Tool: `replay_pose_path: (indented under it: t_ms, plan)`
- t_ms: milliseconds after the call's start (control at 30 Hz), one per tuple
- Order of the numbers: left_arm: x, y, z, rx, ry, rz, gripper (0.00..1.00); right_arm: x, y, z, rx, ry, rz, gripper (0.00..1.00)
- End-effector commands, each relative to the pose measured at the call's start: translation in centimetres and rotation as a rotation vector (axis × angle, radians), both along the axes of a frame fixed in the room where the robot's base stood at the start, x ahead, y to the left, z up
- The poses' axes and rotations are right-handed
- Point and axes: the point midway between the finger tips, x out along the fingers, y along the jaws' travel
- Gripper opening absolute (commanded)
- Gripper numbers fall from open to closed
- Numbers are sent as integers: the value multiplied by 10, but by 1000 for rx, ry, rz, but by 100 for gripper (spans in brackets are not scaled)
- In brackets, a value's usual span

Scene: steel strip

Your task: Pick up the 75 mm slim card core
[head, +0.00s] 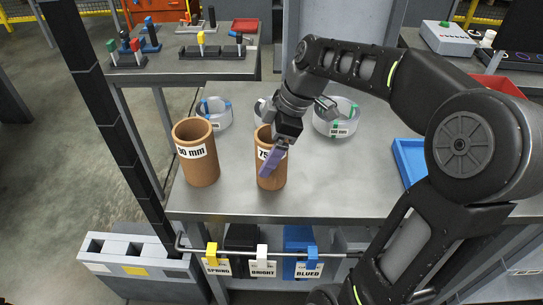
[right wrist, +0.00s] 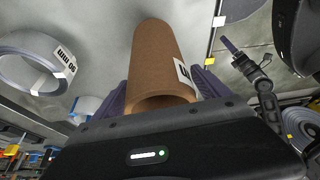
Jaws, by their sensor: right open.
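The slim brown card core (head: 270,180) stands upright near the front edge of the steel table, its label partly hidden and reading "75". My right gripper (head: 272,160) is at it, with one purple finger in front of the core in the head view. In the right wrist view the core (right wrist: 160,55) lies between the two spread purple fingers of my right gripper (right wrist: 162,92), its open end towards the palm. Contact cannot be told. What seems to be my left gripper (right wrist: 230,46) shows small in the right wrist view; its opening is unclear.
A wider card core (head: 197,160) stands to the left. Behind are several strip coils, including a left one (head: 216,118) and a right one (head: 336,125). A blue tray (head: 408,160) lies at right. Table between core and tray is clear.

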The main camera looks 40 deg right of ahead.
Motion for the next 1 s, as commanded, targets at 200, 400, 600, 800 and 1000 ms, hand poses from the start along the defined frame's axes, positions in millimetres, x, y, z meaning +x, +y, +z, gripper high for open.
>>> replay_pose_path:
  t_ms: [200,400,600,800,1000]
  plan:
    - [0,0,0,0,0,0,100,0,0,0,0,0,0,86]
    - [0,0,0,0,0,0,100,0,0,0,0,0,0,86]
    - [0,0,0,0,0,0,100,0,0,0,0,0,0,80]
    - [0,0,0,0,0,0,100,0,0,0,0,0,0,64]
    - [0,0,0,0,0,0,100,0,0,0,0,0,0,47]
